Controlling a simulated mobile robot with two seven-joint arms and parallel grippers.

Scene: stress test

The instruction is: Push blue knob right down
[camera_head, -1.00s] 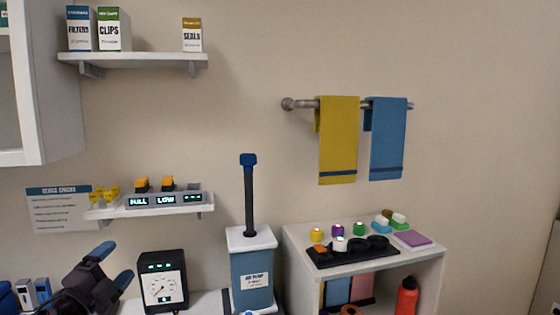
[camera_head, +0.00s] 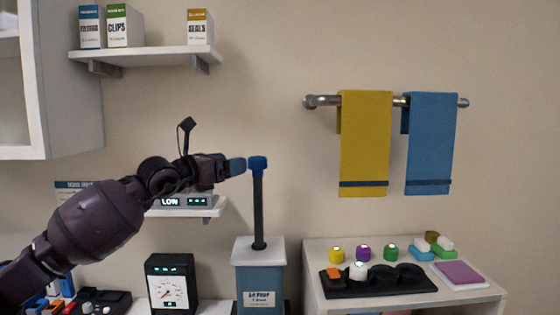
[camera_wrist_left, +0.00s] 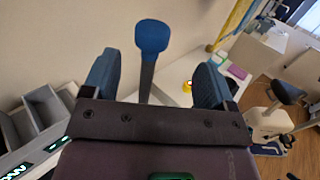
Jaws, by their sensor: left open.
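The blue knob (camera_head: 258,163) sits on top of a dark upright rod (camera_head: 258,210). The rod rises well above the white lid of the blue-grey pump box (camera_head: 260,280). My left gripper (camera_head: 236,166) is level with the knob, just to its left in the head view. In the left wrist view the gripper (camera_wrist_left: 158,80) is open, with its blue fingertips apart. The knob (camera_wrist_left: 152,38) shows in line with the gap between them, a little beyond the tips. I cannot tell whether anything touches. My right gripper is not in view.
A gauge (camera_head: 170,285) stands left of the pump. A wall shelf (camera_head: 185,210) is behind my left arm, and another shelf (camera_head: 140,55) is higher up. A white cabinet (camera_head: 315,293) with small coloured items is at right. Yellow (camera_head: 365,140) and blue (camera_head: 431,140) towels hang behind.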

